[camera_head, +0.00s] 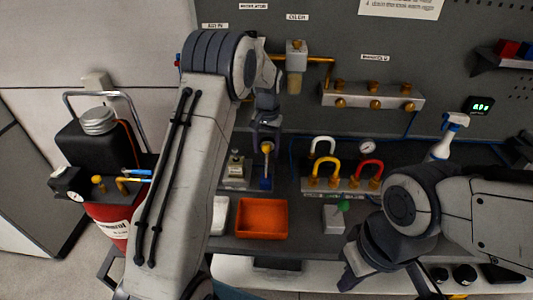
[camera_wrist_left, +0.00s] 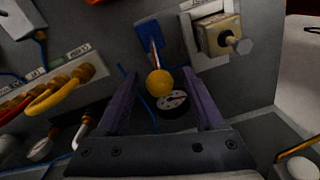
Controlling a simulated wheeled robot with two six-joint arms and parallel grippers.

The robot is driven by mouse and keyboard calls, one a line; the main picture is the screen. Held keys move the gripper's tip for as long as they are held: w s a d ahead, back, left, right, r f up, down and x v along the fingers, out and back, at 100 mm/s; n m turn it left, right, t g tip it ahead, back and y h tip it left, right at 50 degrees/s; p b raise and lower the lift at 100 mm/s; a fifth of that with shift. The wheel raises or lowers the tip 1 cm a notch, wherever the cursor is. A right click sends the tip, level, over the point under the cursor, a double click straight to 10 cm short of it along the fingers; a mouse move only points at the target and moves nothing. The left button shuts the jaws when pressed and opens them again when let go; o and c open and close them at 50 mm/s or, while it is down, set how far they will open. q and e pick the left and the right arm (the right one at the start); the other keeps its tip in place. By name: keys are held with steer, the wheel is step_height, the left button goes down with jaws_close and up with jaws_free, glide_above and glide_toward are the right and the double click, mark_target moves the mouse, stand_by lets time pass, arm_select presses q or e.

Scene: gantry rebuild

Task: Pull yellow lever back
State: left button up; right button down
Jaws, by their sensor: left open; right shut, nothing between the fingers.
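The yellow lever is a round yellow knob (camera_head: 267,147) on a thin metal stem, rising from a blue base (camera_head: 265,184) on the bench by the grey panel. In the left wrist view the yellow knob (camera_wrist_left: 159,82) sits between the two finger tips, with a gap on each side. My left gripper (camera_head: 266,138) is open around the knob's height, reaching down from above; it also shows in the left wrist view (camera_wrist_left: 162,77). My right gripper (camera_head: 352,270) is shut and empty at the lower right, well away from the lever.
A beige switch box (camera_head: 236,167) stands close beside the lever. An orange tray (camera_head: 262,231) lies in front. White, yellow (camera_head: 327,163) and red hose loops with a gauge (camera_head: 367,146) are to the right, as is a green-knobbed box (camera_head: 334,219). A spray bottle (camera_head: 443,143) stands further right.

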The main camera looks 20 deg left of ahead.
mark_target(266, 155)
arm_select(q)
steer(key=shift+f+p, duration=0.3)
steer(key=shift+f, duration=1.45)
jaws_close()
steer(key=shift+r, duration=0.1)
